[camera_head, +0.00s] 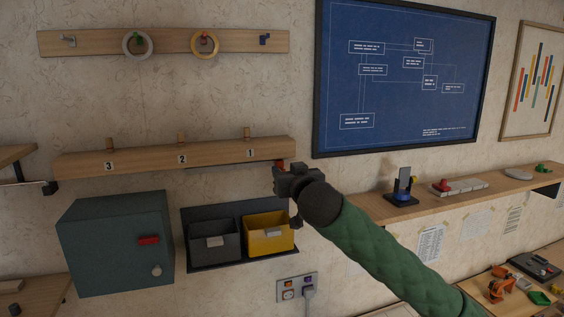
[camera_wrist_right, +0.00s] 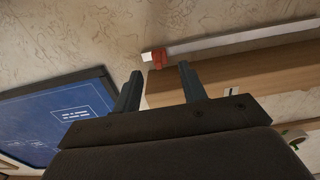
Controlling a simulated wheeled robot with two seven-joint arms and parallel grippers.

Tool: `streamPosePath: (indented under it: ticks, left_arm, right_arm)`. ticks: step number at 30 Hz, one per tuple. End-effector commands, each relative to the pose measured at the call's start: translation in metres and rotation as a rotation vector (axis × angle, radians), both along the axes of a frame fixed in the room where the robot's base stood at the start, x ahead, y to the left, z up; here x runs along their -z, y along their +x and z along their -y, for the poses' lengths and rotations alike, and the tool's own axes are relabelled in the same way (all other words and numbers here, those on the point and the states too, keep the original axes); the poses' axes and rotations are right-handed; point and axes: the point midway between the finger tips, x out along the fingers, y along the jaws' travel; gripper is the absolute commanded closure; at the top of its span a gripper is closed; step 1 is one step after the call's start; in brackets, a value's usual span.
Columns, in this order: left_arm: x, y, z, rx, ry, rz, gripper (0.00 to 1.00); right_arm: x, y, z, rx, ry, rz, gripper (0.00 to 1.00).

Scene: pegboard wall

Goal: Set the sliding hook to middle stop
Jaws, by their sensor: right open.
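A wooden rail board (camera_head: 215,150) on the wall has pegs above labels 1, 2 and 3, with 2 (camera_head: 182,159) in the middle. A small red sliding hook (camera_wrist_right: 159,58) shows in the right wrist view at the end of a pale metal rail (camera_wrist_right: 230,46) along the board. In the head view the hook is mostly hidden by my right gripper (camera_head: 277,179), near the board's right end, beside label 1. My right gripper (camera_wrist_right: 160,70) is open. The hook appears just beyond the gap between its fingertips; contact is not clear. My left gripper is out of view.
Below the board are a teal cabinet (camera_head: 112,240) and grey and yellow bins (camera_head: 265,243). A pegboard strip with rings (camera_head: 165,41) hangs above. A blueprint (camera_head: 400,100) and a shelf (camera_head: 450,197) with small items are to the right.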

Motion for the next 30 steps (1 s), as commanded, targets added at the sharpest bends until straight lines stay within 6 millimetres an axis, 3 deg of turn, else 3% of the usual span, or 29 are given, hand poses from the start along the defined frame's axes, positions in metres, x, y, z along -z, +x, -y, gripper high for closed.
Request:
streamPosePath:
  ticks: [1,9,21,22,28,30]
  left_arm:
    - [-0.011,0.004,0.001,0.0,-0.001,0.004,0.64]
    - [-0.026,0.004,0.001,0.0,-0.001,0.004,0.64]
    - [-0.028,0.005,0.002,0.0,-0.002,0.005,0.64]
    - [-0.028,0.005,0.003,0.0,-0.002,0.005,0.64]
    - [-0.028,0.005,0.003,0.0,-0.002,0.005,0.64]
    - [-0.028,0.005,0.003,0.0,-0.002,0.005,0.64]
  right_arm:
    - [-0.006,0.008,-0.002,0.002,-0.002,-0.002,0.58]
    - [-0.002,0.036,-0.011,0.001,-0.001,-0.002,0.58]
    - [0.0,0.042,-0.014,0.0,0.0,-0.001,0.58]
    - [0.0,0.043,-0.014,0.0,0.0,-0.001,0.6]
    - [0.0,0.042,-0.013,0.001,0.0,-0.001,0.99]
    - [0.0,0.042,-0.013,0.001,0.0,-0.001,1.0]
